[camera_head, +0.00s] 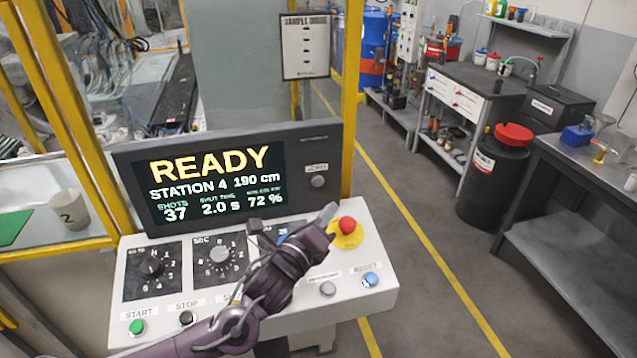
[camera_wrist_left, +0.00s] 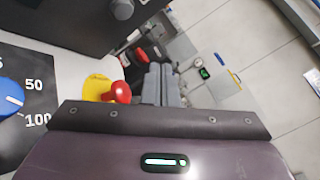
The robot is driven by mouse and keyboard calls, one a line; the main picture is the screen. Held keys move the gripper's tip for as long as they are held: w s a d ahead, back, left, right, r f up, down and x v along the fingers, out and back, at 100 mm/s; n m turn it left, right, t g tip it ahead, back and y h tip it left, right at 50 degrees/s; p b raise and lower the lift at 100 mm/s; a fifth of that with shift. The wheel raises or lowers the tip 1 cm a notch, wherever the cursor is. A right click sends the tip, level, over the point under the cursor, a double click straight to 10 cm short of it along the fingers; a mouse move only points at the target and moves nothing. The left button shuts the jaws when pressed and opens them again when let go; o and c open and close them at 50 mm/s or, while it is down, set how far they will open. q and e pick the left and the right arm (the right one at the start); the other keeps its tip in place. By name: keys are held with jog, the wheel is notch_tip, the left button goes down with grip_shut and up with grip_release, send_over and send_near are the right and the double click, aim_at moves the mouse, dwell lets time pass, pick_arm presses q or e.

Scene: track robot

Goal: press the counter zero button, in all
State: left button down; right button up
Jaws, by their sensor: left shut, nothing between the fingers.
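The control panel (camera_head: 215,310) is a white sloped box with a dark display housing (camera_head: 128,165) behind it. The lit display reads READY, STATION 4, 190 cm, shots 37, 2.0 s and 72 %. A round grey button (camera_head: 318,181) sits at the housing's right under a small label; it also shows in the left wrist view (camera_wrist_left: 122,8). Another grey button (camera_head: 327,289) is at the panel's front. Both labels are too small to read surely. My left gripper (camera_head: 330,212) is shut and empty, over the panel, below the housing button and beside the red button. My right gripper is out of view.
A red mushroom button (camera_head: 347,225) on a yellow base is close to my fingers. A blue RESET button (camera_head: 370,279), green START button (camera_head: 137,327), black STOP button (camera_head: 187,318) and dials surround my arm. A yellow post (camera_head: 351,100) stands behind.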

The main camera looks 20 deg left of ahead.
aim_at(318, 182)
pick_arm(q)
jog(key=shift+w+a+b, duration=0.1)
jog(key=shift+w+a, duration=0.5)
jog(key=shift+w, duration=0.3)
jog(key=shift+w+a+b, duration=0.1)
jog(key=shift+w+a, duration=0.5)
jog(key=shift+w, duration=0.25)
jog(key=shift+w+a+b, duration=0.1)
jog(key=shift+w+a, duration=0.5)
jog(key=shift+w, duration=0.3)
jog(key=shift+w+a, duration=0.2)
jog(key=shift+w, duration=0.15)
jog(key=shift+w+a, duration=0.3)
jog(key=shift+w, duration=0.1)
dwell(0.7)
dwell(0.3)
jog(key=shift+s+d, duration=0.45)
jog(key=shift+s, duration=0.3)
